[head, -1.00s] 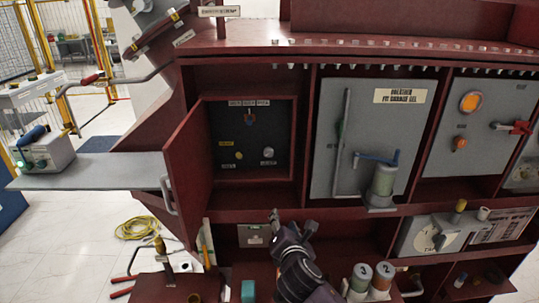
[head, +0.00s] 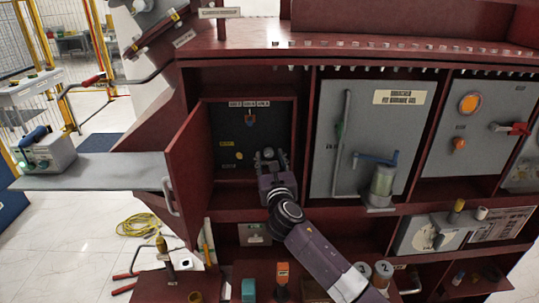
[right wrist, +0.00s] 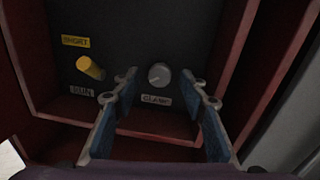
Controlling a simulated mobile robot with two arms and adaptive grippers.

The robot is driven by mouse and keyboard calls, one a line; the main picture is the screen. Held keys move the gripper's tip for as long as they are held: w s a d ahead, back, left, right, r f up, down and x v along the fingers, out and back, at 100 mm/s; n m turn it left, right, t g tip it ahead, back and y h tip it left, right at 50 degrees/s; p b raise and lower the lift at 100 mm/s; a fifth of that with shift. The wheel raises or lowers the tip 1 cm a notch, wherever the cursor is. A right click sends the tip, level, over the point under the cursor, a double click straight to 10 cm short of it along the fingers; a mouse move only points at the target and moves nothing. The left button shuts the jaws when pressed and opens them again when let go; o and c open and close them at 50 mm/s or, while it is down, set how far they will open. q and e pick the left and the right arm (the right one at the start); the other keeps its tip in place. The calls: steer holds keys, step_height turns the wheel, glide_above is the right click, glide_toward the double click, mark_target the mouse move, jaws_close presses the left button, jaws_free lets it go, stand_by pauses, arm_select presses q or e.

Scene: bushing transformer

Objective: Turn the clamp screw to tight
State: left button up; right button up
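The clamp screw (right wrist: 159,76) is a round grey knob above a label reading CLAMP, on the dark back panel of an open red compartment. In the head view my right gripper (head: 270,158) reaches into that compartment at the knob's place and largely covers it. In the right wrist view my right gripper (right wrist: 163,90) is open, its two blue-padded fingers spread to either side of the knob. The knob is seen between and beyond the fingertips. I cannot tell whether they touch it. My left gripper is not in view.
A yellow knob (right wrist: 91,68) sits left of the clamp screw. The red door (head: 188,165) stands open at the left. Red walls frame the compartment. A grey panel with a lever (head: 375,158) is to the right.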

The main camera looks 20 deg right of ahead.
steer(key=shift+w+d, duration=0.1)
steer(key=shift+w, duration=0.6)
jaws_close()
